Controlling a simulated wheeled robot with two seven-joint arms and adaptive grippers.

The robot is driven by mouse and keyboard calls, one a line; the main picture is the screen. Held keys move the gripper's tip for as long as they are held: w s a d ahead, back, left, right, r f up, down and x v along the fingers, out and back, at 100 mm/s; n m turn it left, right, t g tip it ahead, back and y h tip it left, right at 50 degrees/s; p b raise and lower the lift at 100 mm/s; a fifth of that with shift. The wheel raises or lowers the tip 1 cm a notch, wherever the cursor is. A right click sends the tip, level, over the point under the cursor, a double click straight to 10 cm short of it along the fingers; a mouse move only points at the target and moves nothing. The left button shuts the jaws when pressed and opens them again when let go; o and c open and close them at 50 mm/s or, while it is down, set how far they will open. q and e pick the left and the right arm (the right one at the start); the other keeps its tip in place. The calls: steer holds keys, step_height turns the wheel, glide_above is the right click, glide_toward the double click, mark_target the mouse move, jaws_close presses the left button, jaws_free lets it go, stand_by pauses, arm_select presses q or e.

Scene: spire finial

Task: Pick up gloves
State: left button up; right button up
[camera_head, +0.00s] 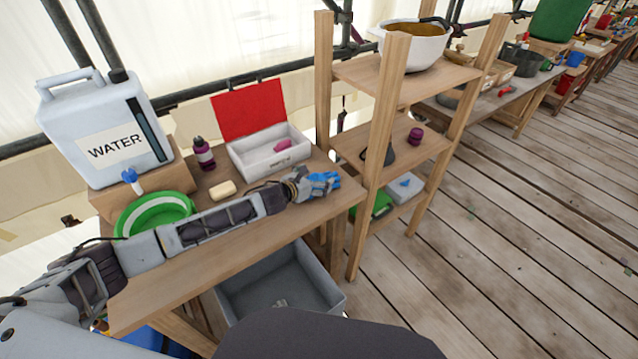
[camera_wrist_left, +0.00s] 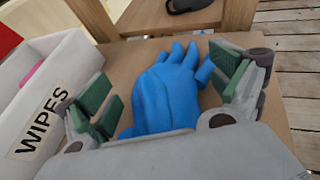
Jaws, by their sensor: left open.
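The blue gloves (camera_head: 322,182) lie on the wooden table near its right end. In the left wrist view the gloves (camera_wrist_left: 170,92) lie flat between my left gripper's fingers, with their lower part hidden behind the gripper body. My left gripper (camera_head: 312,187) reaches in from the left over the table. In the wrist view its green-padded fingers (camera_wrist_left: 165,95) are apart, one on each side of the gloves. I cannot tell whether the pads touch them. My right gripper does not show in either view.
A white wipes box (camera_head: 270,151) with a red lid stands close left of the gloves. A soap bar (camera_head: 222,189), purple bottle (camera_head: 203,153), green basin (camera_head: 153,211) and water container (camera_head: 105,125) stand further left. A wooden shelf (camera_head: 361,140) rises right of the table. A grey bin (camera_head: 280,285) is below.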

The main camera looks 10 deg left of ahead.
arm_select(q)
steer(key=shift+w+d+f, duration=0.15)
steer(key=shift+w+d, duration=0.05)
steer(key=shift+w, duration=0.2)
steer(key=c, duration=1)
